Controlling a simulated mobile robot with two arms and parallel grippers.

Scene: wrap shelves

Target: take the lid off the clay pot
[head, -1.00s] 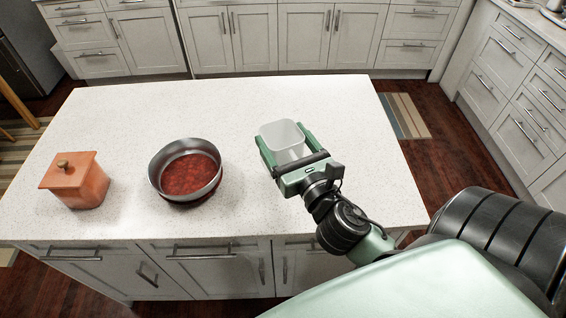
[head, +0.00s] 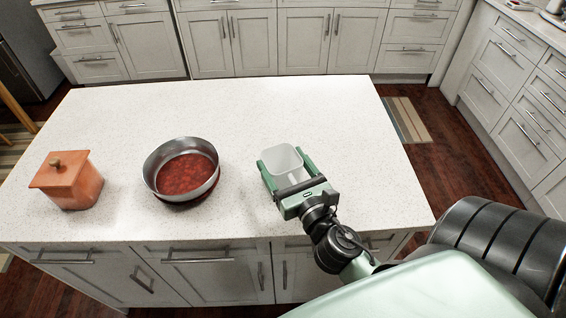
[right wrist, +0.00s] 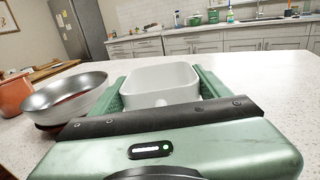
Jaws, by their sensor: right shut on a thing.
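The clay pot (head: 77,190) is a square orange-brown pot at the left end of the island. Its flat lid (head: 58,172) with a small brown knob (head: 55,162) sits on top of it. Part of the pot shows at the left edge of the right wrist view (right wrist: 14,95). My right gripper (head: 285,163) is at the right side of the island, well away from the pot. It is shut on a white square container (head: 284,157), with one green finger on each side. The container also shows between the fingers in the right wrist view (right wrist: 160,84). My left gripper is out of view.
A round metal pan (head: 181,170) with red contents stands between the pot and my right gripper. The white speckled island top (head: 220,105) is clear behind these things and around the pan. Its front edge runs just before the pot.

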